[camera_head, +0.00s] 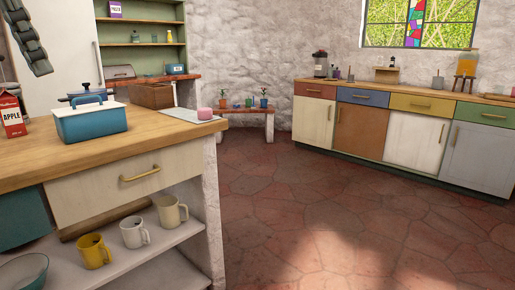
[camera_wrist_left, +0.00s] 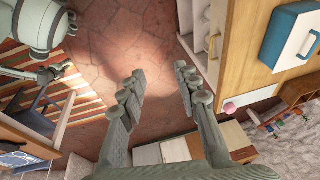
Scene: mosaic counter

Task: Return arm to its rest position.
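My left gripper (camera_wrist_left: 160,85) shows in the left wrist view with its two grey fingers apart and nothing between them. In the head view, a dark grey jointed part of my left arm or gripper (camera_head: 28,38) hangs at the upper left corner, above the counter and the carton. It appears clear of the things there. In the left wrist view, other grey parts of my own body show at the upper left.
Mugs stand on the shelf below. The stone floor (camera_head: 330,215) at centre is clear.

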